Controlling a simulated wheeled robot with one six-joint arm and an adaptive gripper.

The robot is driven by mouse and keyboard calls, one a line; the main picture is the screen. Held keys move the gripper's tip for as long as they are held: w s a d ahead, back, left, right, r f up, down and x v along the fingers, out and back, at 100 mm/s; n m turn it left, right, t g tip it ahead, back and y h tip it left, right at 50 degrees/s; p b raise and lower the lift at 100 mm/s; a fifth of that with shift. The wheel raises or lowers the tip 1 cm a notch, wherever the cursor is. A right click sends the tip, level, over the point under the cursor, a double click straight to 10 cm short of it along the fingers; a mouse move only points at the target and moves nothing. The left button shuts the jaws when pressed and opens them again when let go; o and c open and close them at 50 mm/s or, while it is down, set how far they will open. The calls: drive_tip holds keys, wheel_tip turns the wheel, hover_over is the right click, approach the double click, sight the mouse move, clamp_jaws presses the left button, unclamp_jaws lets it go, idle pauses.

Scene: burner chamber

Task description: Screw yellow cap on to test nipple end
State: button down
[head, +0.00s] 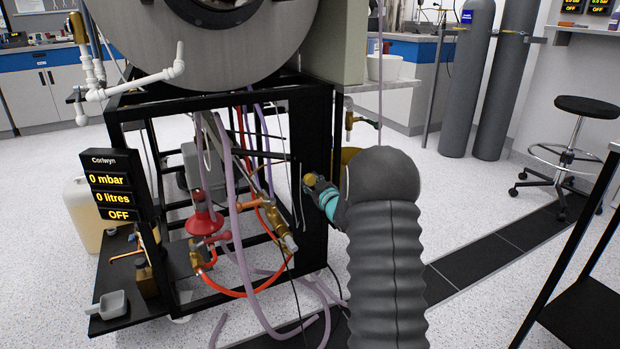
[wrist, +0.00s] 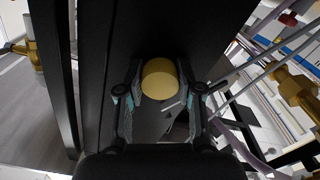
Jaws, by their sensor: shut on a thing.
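My gripper (head: 322,192) is shut on the yellow cap (head: 310,180), in front of the black post of the frame. In the wrist view the cap's round end (wrist: 159,79) shows between the two fingertips of my gripper (wrist: 160,92). The cap looks apart from any fitting. A brass fitting (wrist: 36,58) is at the left of the wrist view, and another brass fitting (wrist: 294,88) is at the right. In the head view, brass fittings show on the pipework (head: 278,222) inside the frame and behind the post (head: 350,122). I cannot tell which carries the test nipple.
The black frame (head: 312,225) stands close beside my gripper, under a large metal drum (head: 210,45). Purple hoses (head: 238,200) and red hoses hang inside it. A display panel (head: 110,185) stands at the left. A stool (head: 580,120) and gas cylinders (head: 468,80) are at the right.

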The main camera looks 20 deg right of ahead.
drive_tip(key=c, duration=0.7)
unclamp_jaws()
drive_tip(key=shift+w+a+r+m, duration=0.1)
drive_tip(key=shift+m, duration=0.2)
drive_tip(key=shift+s+d+b, duration=0.2)
drive_tip(key=shift+s+b, duration=0.25)
drive_tip(key=shift+s, duration=0.25)
drive_tip(key=shift+s+a, duration=0.1)
drive_tip(key=shift+s, duration=0.45)
